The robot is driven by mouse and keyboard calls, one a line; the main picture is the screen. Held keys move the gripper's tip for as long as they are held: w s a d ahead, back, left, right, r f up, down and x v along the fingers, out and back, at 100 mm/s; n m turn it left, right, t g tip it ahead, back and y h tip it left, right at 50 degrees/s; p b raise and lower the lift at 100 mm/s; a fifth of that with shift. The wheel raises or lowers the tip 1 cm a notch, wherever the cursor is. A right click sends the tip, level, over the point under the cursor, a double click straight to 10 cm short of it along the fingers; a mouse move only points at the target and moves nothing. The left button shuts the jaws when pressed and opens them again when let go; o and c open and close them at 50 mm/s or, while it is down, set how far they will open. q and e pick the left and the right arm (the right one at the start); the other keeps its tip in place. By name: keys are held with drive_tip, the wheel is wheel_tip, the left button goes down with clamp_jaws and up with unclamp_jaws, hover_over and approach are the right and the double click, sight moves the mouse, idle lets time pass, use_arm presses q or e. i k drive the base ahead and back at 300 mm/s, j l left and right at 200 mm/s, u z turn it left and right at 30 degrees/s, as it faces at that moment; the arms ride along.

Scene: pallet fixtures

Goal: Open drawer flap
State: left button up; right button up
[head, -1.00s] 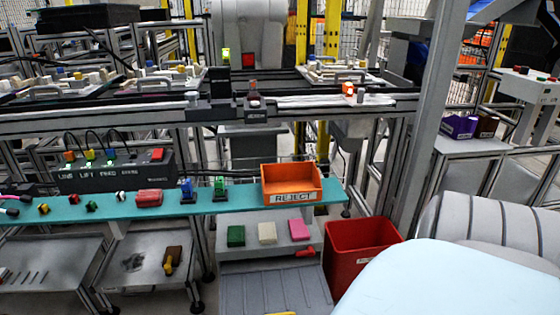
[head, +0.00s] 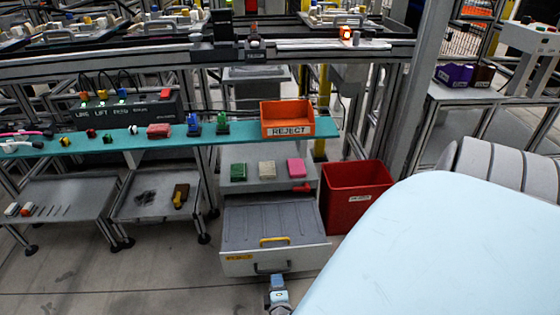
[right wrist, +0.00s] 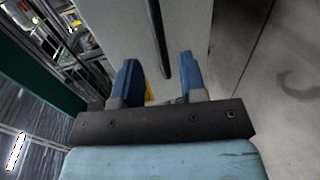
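The drawer unit has a pale front (head: 305,258) with a black bar handle (head: 272,268) and a yellow label. Its grey ribbed top (head: 250,222) carries a yellow handle (head: 275,240). The top looks flat and closed over the unit. My right gripper (head: 276,281) is just below the black handle in the head view. In the right wrist view the right gripper (right wrist: 157,72) has its two blue fingers apart with nothing held. The black handle (right wrist: 158,38) runs lengthwise ahead of the gap between them. Contact with it is not visible. My left gripper is not in view.
A red bin (head: 355,195) stands right of the drawer unit. Above it are green, white and pink blocks on a grey shelf (head: 255,185) and an orange REJECT tray (head: 287,118) on a teal shelf. My pale blue arm fills the lower right.

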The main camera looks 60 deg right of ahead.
sight(294, 223)
drive_tip(key=k+l, duration=0.8)
drive_tip(key=l, duration=0.1)
